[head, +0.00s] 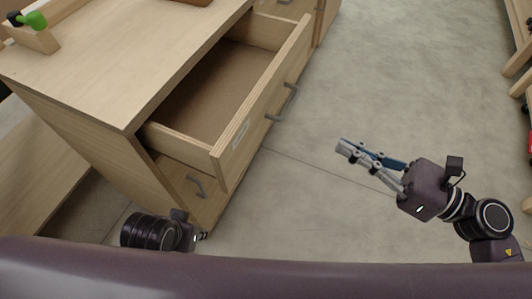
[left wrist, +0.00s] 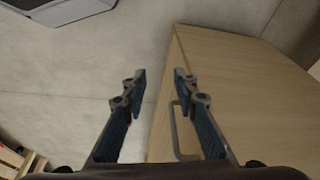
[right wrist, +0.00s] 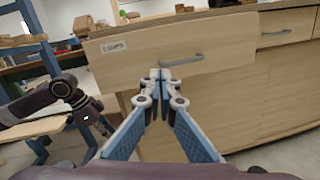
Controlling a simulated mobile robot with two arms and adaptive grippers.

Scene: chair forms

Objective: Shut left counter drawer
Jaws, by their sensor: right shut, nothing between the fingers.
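The left counter drawer (head: 247,125) is pulled well out of the wooden counter (head: 110,75) in the head view and is empty. Its front has a label and a grey bar handle (head: 283,103). In the right wrist view the drawer front (right wrist: 135,60) faces my fingers. My right gripper (head: 341,147) is shut and empty, apart from the drawer front and to its right in the head view. My left gripper (left wrist: 160,78) is open and empty in the left wrist view, near a wooden panel with a handle (left wrist: 176,130). In the head view it is mostly hidden.
A lower drawer handle (head: 196,186) shows below the open drawer. A small wooden box (head: 35,38) with a green item stands on the counter top. The floor (head: 390,90) right of the drawer is clear. Wooden furniture lines the far right edge.

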